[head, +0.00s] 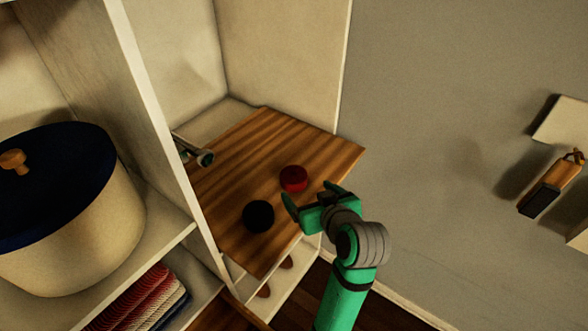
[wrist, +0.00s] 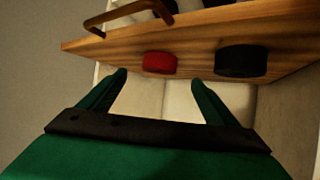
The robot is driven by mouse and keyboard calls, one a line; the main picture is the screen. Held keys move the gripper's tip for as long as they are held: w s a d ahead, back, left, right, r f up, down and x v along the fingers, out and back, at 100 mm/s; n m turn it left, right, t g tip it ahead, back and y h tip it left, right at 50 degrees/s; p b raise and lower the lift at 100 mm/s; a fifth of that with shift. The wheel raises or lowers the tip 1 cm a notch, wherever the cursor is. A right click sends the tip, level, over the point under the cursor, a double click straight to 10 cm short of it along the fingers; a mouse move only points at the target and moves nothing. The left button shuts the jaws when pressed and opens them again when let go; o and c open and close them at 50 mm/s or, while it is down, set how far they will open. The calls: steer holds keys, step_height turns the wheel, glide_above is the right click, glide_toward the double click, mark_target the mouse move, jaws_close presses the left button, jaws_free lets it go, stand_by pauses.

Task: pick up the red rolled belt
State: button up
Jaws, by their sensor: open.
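The red rolled belt (head: 293,178) is a small round red roll on a striped wooden board (head: 240,165) in the shelf unit. My green gripper (head: 313,199) is open and empty, just in front of the red belt and apart from it. In the wrist view the red belt (wrist: 160,63) shows beyond and between my two fingertips (wrist: 158,77), a little nearer the left one. A dark round roll (head: 258,215) lies on the same board, to the left of my gripper in the head view and right of the red belt in the wrist view (wrist: 241,61).
A cream bin with a dark blue lid (head: 58,185) stands in the left compartment. Folded striped cloth (head: 142,300) lies below it. A metal rod end (head: 204,157) juts over the board's left side. A brush-like object (head: 551,186) hangs on the right wall.

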mark_target(297, 180)
steer(key=x, duration=1)
steer(key=shift+w+a+r, duration=0.2)
steer(key=shift+w, duration=0.2)
steer(key=c, duration=1.2)
